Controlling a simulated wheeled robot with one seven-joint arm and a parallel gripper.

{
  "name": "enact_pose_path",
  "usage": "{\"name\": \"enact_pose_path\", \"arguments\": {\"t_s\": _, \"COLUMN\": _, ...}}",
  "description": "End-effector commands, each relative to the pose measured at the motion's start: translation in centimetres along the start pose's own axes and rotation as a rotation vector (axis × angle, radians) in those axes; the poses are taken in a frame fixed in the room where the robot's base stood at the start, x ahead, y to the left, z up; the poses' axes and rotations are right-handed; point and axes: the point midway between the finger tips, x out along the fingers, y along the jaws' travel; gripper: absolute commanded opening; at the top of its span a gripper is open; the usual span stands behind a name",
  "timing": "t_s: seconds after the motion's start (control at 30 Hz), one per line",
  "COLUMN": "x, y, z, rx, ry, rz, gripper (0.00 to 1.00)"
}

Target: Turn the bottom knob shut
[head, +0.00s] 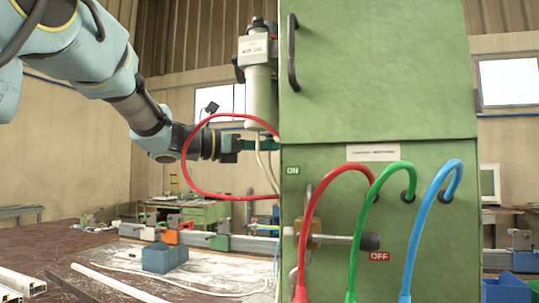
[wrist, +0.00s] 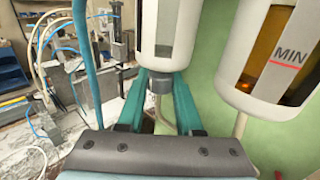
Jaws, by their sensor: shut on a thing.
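The bottom knob (wrist: 160,86) is a small grey piece under a white bowl (wrist: 165,35) with a dark window, in the wrist view. My gripper (wrist: 160,92) has its two teal fingers on either side of the knob and is shut on it. In the head view my gripper (head: 258,146) reaches in from the left, just below the white air-oil unit (head: 260,90) on the cabinet's left side. The knob cannot be made out there. How far the knob is turned cannot be told.
The green cabinet (head: 380,70) fills the right. Red (head: 322,205), green (head: 376,210) and blue hoses (head: 428,220) arch from its front, near a black-tipped lever (head: 370,241). A red hose (head: 187,170) loops by my gripper. A second bowl (wrist: 268,50) marked MIN stands close right.

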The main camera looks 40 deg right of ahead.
Motion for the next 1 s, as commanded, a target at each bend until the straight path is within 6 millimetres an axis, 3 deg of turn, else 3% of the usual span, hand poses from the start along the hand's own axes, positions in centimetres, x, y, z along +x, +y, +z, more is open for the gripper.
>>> {"name": "enact_pose_path", "arguments": {"t_s": 0.53, "x": -0.06, "y": -0.01, "z": 0.02, "rx": 0.000, "ry": 0.000, "rz": 0.087, "gripper": 0.00}}
{"name": "enact_pose_path", "arguments": {"t_s": 0.57, "x": -0.06, "y": -0.01, "z": 0.02, "rx": 0.000, "ry": 0.001, "rz": 0.087, "gripper": 0.38}}
{"name": "enact_pose_path", "arguments": {"t_s": 0.8, "x": -0.05, "y": -0.01, "z": 0.01, "rx": 0.000, "ry": 0.000, "rz": 0.086, "gripper": 0.64}}
{"name": "enact_pose_path", "arguments": {"t_s": 1.0, "x": -0.05, "y": -0.02, "z": 0.01, "rx": 0.000, "ry": 0.000, "rz": 0.085, "gripper": 0.64}}
